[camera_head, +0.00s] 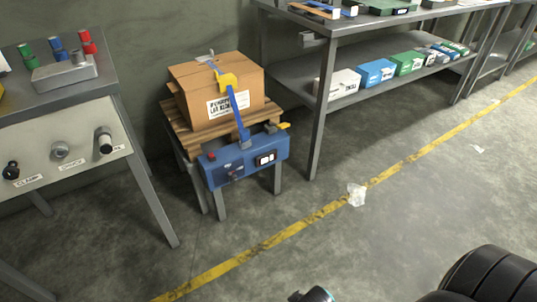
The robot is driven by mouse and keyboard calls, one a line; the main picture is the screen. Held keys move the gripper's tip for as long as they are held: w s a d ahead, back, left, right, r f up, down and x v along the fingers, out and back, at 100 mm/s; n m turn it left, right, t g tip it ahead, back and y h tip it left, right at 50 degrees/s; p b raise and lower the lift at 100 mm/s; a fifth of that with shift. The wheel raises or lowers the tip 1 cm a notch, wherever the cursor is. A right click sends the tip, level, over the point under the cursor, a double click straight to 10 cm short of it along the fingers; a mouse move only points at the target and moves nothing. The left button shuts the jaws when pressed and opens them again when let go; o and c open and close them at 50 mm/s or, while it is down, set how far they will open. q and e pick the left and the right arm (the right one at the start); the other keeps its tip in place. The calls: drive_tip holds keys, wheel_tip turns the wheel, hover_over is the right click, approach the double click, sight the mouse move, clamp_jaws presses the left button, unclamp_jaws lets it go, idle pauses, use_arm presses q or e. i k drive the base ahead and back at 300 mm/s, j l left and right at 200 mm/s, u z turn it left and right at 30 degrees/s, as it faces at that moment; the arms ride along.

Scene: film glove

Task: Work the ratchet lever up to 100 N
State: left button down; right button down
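A cardboard carton (190,75) sits on a wooden pallet (193,141) on a small metal stand by the wall. A blue strap or bar (237,112) runs down the carton's front, with a yellow piece (227,81) near its top. A blue box (222,173) is at the stand's front, with a red button (211,155) and a small display (265,159) too small to read. A yellow-tipped piece (284,126) sticks out at its upper right. I cannot tell which yellow piece is the ratchet lever. Neither of my grippers is recognisable in view.
A metal bench (92,87) with a knobbed front panel (60,175) stands left. A shelf bench (300,75) with several boxes stands right. A yellow floor line (270,240) crosses in front, with crumpled plastic (356,195) on it. The floor before the stand is mostly clear.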

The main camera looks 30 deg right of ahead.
sight(284, 125)
drive_tip(key=i+l+z, duration=0.35)
drive_tip(key=i+z, duration=0.35)
drive_tip(key=i, duration=0.2)
drive_tip(key=i+z, duration=0.35)
drive_tip(key=i+j, duration=0.05)
drive_tip(key=i, duration=0.05)
